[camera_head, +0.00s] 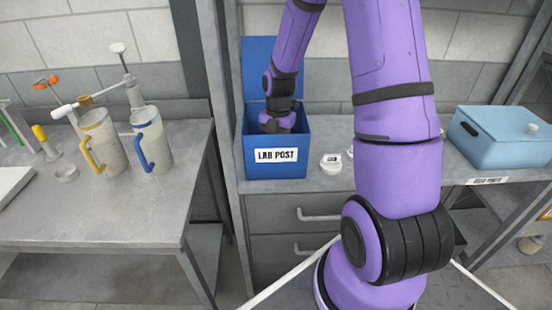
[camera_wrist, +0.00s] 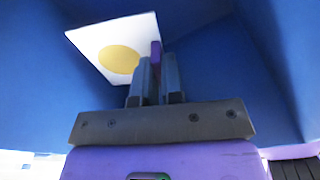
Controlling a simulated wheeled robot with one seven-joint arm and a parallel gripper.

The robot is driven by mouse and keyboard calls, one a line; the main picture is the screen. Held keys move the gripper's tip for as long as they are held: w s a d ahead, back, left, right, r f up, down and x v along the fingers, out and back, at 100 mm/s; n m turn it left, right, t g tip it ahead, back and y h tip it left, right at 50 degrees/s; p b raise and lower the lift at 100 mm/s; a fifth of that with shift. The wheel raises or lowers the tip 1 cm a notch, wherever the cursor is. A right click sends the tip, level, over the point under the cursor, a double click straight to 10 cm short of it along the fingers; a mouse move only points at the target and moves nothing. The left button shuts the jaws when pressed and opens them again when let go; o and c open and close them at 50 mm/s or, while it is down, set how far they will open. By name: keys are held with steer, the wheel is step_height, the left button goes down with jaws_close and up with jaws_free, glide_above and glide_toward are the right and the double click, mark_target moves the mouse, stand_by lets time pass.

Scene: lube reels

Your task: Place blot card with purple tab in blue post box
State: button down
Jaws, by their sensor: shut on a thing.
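The blot card (camera_wrist: 115,48) is white with a yellow round blot and a purple tab (camera_wrist: 155,55). My gripper (camera_wrist: 158,68) is shut on the purple tab in the wrist view. The card is inside the blue post box, whose blue walls (camera_wrist: 215,60) surround it. In the head view the blue post box (camera_head: 262,168) stands on the shelf with its lid up and a "LAB POST" label. My arm reaches down into its open top. The fingertips and card are hidden behind the box's front wall there.
A light blue lidded box (camera_head: 505,142) stands on the right of the shelf. A small white labelled item (camera_head: 331,163) sits just right of the post box. Two jugs (camera_head: 152,138) (camera_head: 100,142) stand on the left bench (camera_head: 130,205).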

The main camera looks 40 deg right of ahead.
steer(key=shift+f, duration=3.4)
steer(key=shift+s+f, duration=0.1)
steer(key=c, duration=1.3)
jaws_free()
steer(key=shift+o, duration=0.3)
